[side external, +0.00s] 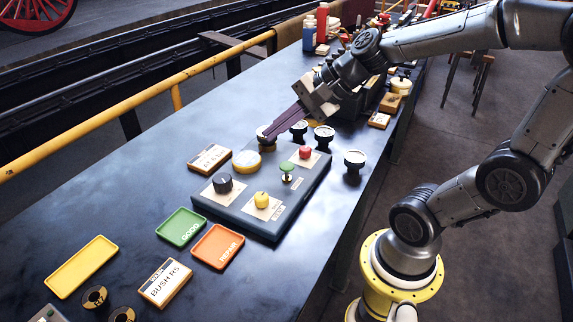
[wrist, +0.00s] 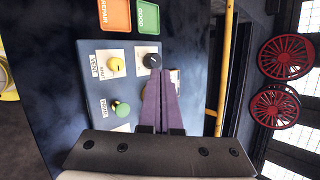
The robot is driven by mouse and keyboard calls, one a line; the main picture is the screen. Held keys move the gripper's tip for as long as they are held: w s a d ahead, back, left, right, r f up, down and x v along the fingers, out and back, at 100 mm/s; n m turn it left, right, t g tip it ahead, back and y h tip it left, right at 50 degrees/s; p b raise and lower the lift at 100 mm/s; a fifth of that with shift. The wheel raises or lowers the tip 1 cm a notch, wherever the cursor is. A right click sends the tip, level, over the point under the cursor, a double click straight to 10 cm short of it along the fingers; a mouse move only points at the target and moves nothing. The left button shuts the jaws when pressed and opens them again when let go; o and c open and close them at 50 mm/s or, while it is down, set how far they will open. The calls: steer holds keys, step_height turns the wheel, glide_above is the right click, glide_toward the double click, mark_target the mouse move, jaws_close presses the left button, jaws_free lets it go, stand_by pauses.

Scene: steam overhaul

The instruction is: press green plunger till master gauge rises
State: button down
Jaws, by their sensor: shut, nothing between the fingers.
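The green plunger (side external: 286,166) stands on a dark control box (side external: 245,222), with a round green cap on a short stem. It also shows in the wrist view (wrist: 122,109), to the left of my fingers. My gripper (side external: 267,134) is shut and empty, with its long dark fingers pointing down to the left. The tips are apart from the plunger, behind it in the side view. A round brass-rimmed gauge (side external: 246,161) lies at the box's far left. I cannot tell whether it is the master gauge, and its dial is unreadable.
Several black-rimmed round gauges stand near my fingers, one (side external: 354,160) at the right edge. Green (side external: 181,227) and orange (side external: 218,246) trays lie in front.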

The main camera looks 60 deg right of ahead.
steer(key=w+d+f+m, duration=0.2)
steer(key=d+m, duration=0.3)
steer(key=d, duration=0.1)
steer(key=m+h, duration=0.2)
glide_above(292, 165)
steer(key=f, duration=0.2)
steer(key=shift+t, duration=0.3)
steer(key=shift+n, duration=0.3)
steer(key=shift+f, duration=4.3)
steer(key=shift+f, duration=0.15)
steer(key=shift+f, duration=0.3)
